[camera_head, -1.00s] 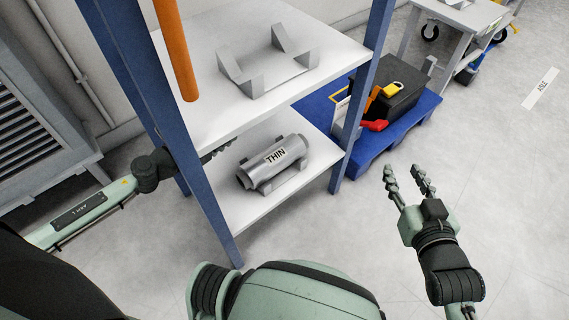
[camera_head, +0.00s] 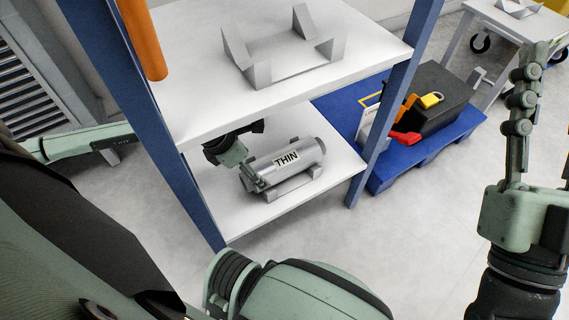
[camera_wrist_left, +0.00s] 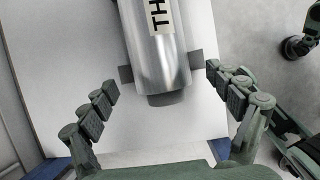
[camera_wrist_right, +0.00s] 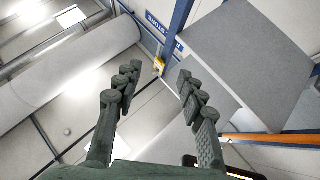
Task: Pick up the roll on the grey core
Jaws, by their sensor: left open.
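The silver roll (camera_head: 300,155) with a white THIN label lies on a grey cradle (camera_head: 293,190) on the lower shelf. In the left wrist view the roll (camera_wrist_left: 155,55) shows a darker grey core end (camera_wrist_left: 166,99). My left gripper (camera_head: 252,178) is at the roll's left end in the head view and partly hides it. In the left wrist view its open fingers (camera_wrist_left: 160,80) stand either side of the roll's near end, with gaps showing. My right gripper (camera_wrist_right: 158,75) is open and empty, raised at the right, away from the shelves.
The upper shelf (camera_head: 195,95) holds an empty grey cradle (camera_head: 285,65) above the roll. Blue posts (camera_head: 385,115) frame the shelves, and an orange cylinder (camera_head: 142,38) is at upper left. A blue pallet (camera_head: 400,165) carries a black box (camera_head: 435,95) at right.

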